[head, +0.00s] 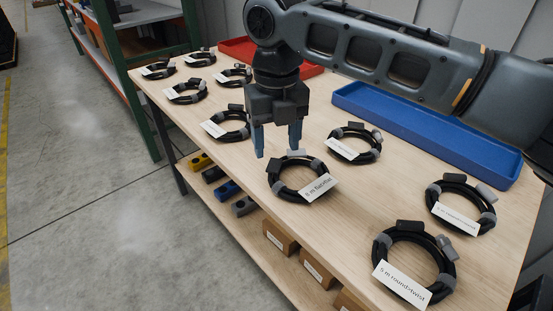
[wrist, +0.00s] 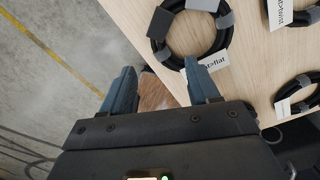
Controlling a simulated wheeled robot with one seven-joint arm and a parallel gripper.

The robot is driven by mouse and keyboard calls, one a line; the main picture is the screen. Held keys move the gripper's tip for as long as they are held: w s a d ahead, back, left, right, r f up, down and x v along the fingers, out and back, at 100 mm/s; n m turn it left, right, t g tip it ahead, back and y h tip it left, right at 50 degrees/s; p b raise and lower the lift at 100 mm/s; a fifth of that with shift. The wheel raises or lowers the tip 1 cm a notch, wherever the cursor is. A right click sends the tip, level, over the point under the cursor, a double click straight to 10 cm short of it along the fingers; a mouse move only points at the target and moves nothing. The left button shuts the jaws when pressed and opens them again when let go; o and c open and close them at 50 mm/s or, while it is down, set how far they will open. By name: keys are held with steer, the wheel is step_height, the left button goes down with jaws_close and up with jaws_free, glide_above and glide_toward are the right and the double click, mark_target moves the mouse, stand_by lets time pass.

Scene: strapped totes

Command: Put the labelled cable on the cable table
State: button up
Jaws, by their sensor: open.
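Several black cable coils with white labels lie on the wooden table (head: 343,222). One coil (head: 274,184), its label (head: 319,187) seeming to end in "flat", lies just below and in front of my gripper (head: 277,151). It also shows in the wrist view (wrist: 222,42), where its label reads partly "at>flat". My gripper is open and empty, above the table near this coil, its fingers pointing down and not visibly touching it. A front coil (head: 447,262) has a label reading about "5 m round>twist". Other labels are too small to read surely.
A long blue tray (head: 425,136) lies along the table's back right, and a red tray (head: 312,71) is partly hidden behind my arm. More coils lie at left (head: 184,98) and right (head: 463,189). Small cardboard boxes (head: 280,238) and coloured blocks sit below. The floor at left is clear.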

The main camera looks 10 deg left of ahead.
steer(key=shift+r, duration=1.95)
